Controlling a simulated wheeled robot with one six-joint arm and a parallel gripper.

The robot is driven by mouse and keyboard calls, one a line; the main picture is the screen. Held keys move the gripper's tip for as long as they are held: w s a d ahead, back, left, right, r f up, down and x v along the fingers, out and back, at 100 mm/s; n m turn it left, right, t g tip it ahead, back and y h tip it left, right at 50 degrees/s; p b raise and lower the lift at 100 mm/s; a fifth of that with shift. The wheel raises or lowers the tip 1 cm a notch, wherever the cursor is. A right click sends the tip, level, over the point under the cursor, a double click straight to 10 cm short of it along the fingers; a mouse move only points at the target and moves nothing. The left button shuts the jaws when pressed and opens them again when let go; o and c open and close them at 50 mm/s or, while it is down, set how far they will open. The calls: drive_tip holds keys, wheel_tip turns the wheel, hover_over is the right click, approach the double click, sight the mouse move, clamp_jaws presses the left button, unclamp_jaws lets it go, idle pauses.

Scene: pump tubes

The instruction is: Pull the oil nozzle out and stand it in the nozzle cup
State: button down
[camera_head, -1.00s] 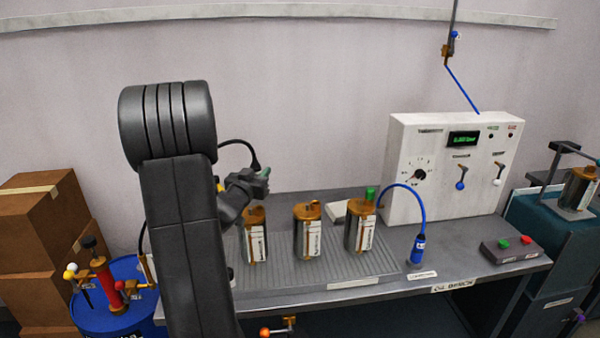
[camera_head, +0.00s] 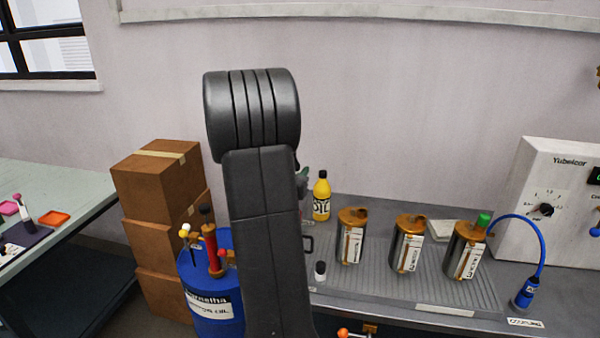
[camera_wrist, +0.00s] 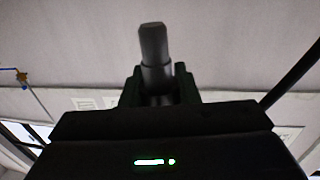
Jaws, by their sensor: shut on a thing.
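In the wrist view my gripper (camera_wrist: 158,88) is shut on a dark grey cylinder, the oil nozzle (camera_wrist: 153,45), which sticks out beyond the fingers. Its far end is clear of anything close. In the head view my arm hides nearly all of the gripper and the nozzle; only a bit of green shows at the arm's right edge. The blue oil drum (camera_head: 213,305) with a red pump (camera_head: 212,250) stands left of the arm. I cannot pick out the nozzle cup with certainty.
Three metal canisters (camera_head: 407,245) stand on the ribbed bench mat (camera_head: 385,285). A yellow bottle (camera_head: 321,198) and a small black-and-white item (camera_head: 320,271) are nearer my arm. Stacked boxes (camera_head: 160,190) and a pale green table (camera_head: 80,185) lie left. A blue hose fitting (camera_head: 524,293) is at right.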

drive_tip(key=shift+f, duration=0.1)
drive_tip(key=shift+f+b, duration=2.4)
drive_tip(key=shift+f, duration=0.4)
drive_tip(key=shift+f+b, duration=2.1)
drive_tip(key=shift+f, duration=0.3)
drive_tip(key=c, duration=1)
unclamp_jaws()
drive_tip(key=shift+c, duration=0.2)
drive_tip(key=v, duration=1.4)
drive_tip(key=shift+b, duration=0.4)
drive_tip(key=shift+d, duration=0.1)
